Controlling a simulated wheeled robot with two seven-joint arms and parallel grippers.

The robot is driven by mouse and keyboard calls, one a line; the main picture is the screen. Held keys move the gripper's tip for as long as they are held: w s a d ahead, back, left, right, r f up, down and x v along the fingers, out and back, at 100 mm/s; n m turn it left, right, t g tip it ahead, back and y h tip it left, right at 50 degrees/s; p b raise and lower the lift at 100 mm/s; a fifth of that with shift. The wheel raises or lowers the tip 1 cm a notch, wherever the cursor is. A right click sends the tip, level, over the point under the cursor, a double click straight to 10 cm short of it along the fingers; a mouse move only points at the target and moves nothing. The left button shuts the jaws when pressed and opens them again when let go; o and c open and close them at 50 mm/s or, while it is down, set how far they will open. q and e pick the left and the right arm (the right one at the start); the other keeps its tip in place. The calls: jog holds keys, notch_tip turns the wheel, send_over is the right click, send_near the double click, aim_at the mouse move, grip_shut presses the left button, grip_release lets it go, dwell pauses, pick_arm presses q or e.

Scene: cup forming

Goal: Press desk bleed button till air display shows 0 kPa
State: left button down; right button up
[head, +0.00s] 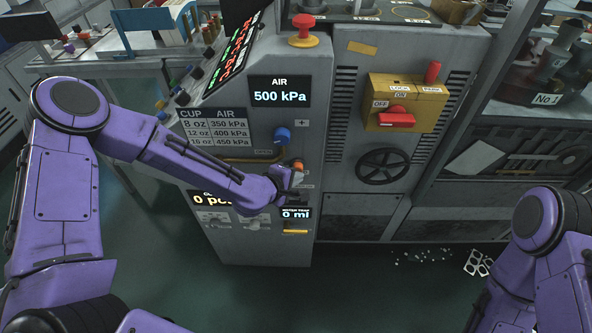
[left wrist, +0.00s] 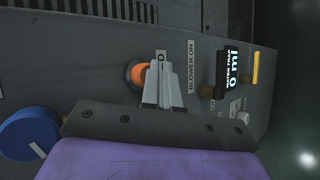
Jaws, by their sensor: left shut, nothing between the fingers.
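The AIR display (head: 280,92) on the grey desk panel reads 500 kPa. Below it are a blue knob (head: 282,135) and a small orange button (head: 297,164). In the left wrist view the orange button (left wrist: 138,74) sits beside a label mostly hidden by my fingers. My left gripper (head: 294,179) is shut and empty, with its tips close to the orange button (left wrist: 160,68). I cannot tell whether they touch it. My right arm shows at the right edge; its gripper is out of view.
A water trap display (head: 296,213) reads 0 ml, with a yellow handle (head: 295,231) below. A red mushroom button (head: 303,30) tops the panel. A yellow switch box (head: 407,102) and black handwheel (head: 383,170) stand to the right. The blue knob (left wrist: 28,135) lies near my gripper.

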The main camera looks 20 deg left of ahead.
pick_arm(q)
jog(key=shift+w+a, duration=0.1)
jog(key=shift+w, duration=0.25)
dwell(0.5)
jog(key=shift+s, duration=0.1)
jog(key=shift+s+d, duration=0.25)
jog(key=shift+s, duration=0.55)
jog(key=s, duration=0.2)
jog(key=s+d, duration=0.1)
jog(key=s, duration=0.1)
jog(key=shift+s+d, duration=0.2)
jog(key=shift+s, duration=0.2)
dwell(0.4)
